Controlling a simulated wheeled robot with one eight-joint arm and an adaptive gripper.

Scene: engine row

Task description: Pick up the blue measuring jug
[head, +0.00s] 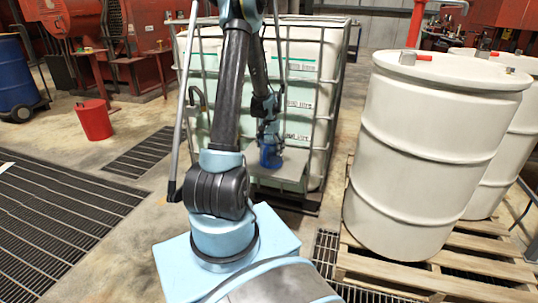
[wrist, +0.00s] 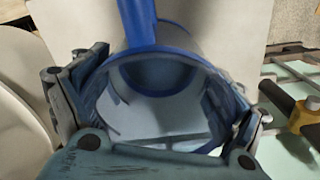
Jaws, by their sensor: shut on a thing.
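The blue measuring jug (head: 270,158) is small in the head view, in front of the caged tank, below my gripper (head: 268,138). In the wrist view the jug (wrist: 165,75) fills the middle, its open mouth facing the camera and its handle at the top. My fingers are on its left and right sides, shut on it. A pale flat surface (wrist: 215,20) lies behind the jug in the wrist view. I cannot tell whether the jug touches it. My gripper partly hides the jug's sides.
A caged white tank (head: 325,85) stands behind my arm. Large white drums (head: 430,150) stand on a wooden pallet (head: 385,270) at right. A red bucket (head: 94,120) and a blue drum (head: 15,80) are at left. The floor between bucket and tank is clear.

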